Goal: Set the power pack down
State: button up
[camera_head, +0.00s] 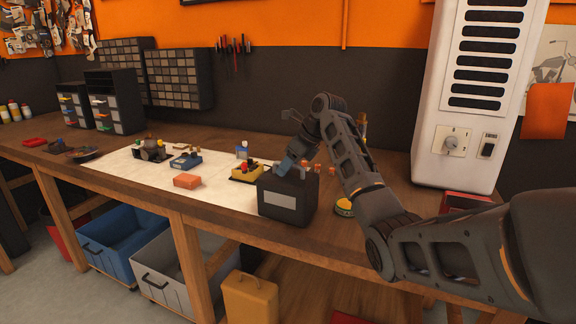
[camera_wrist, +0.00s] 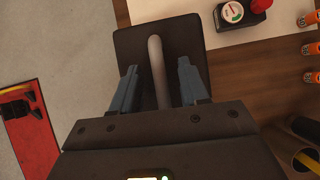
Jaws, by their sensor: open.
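The power pack (camera_head: 287,199) appears as a dark box with a pale front label, upright at the front edge of the wooden workbench (camera_head: 232,222). Its base appears to rest on the bench; I cannot tell exactly how near the edge it is. In the wrist view, its dark top (camera_wrist: 190,38) and grey bar handle (camera_wrist: 156,55) lie straight ahead. My gripper (camera_wrist: 158,68) is open, with one finger on each side of the handle and gaps visible. In the head view, my gripper (camera_head: 290,163) is just above the pack's top, partly hiding the handle.
A pale mat (camera_head: 125,172) with small devices and an orange block (camera_head: 187,181) lies left of the pack. A yellow device (camera_head: 246,172) stands close behind it. Orange-topped items and a white cabinet (camera_head: 470,100) are to the right. Bins (camera_head: 125,240) sit below.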

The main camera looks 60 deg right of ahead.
jog(key=v, duration=1.2)
dwell(0.4)
